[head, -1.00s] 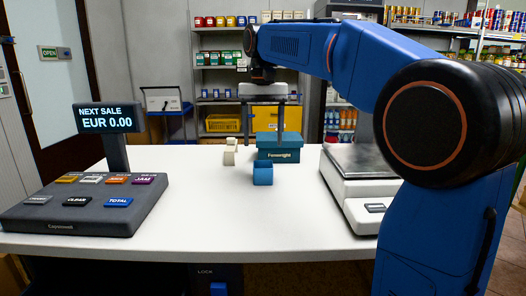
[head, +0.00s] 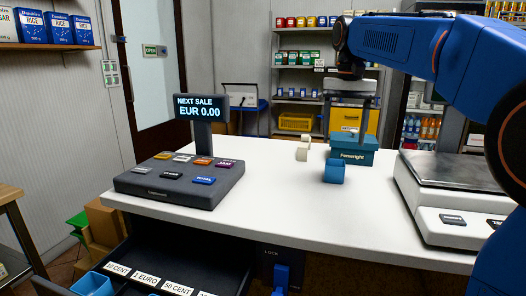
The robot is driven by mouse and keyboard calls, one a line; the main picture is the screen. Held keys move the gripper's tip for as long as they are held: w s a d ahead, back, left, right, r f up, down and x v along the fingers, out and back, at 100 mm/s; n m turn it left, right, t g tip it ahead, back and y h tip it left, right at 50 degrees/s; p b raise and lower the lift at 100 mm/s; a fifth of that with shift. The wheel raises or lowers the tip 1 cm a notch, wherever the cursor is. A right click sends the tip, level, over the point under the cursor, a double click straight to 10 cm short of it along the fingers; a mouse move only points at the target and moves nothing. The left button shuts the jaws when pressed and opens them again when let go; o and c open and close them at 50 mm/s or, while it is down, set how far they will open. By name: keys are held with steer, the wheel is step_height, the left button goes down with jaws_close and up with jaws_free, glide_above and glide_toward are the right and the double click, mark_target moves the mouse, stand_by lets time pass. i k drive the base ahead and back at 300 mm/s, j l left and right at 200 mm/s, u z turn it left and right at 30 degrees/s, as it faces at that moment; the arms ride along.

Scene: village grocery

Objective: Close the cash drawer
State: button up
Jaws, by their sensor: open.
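The cash drawer (head: 205,262) stands pulled out below the counter at the bottom left of the head view. The drawer's front edge is cut off by the bottom of the picture. My gripper (head: 346,125) hangs with its fingers apart and empty, near the teal Fennwright box (head: 354,155) at the back of the counter. It is far from the drawer.
The till (head: 180,182) stands on the counter (head: 300,215) above the drawer. A blue lock piece (head: 280,276) is right of the drawer. A small blue box (head: 334,173), pale blocks (head: 303,148) and a scale (head: 455,190) stand on the counter. A wooden table (head: 15,225) is at the left.

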mark_target(160, 258)
steer(key=k, duration=0.85)
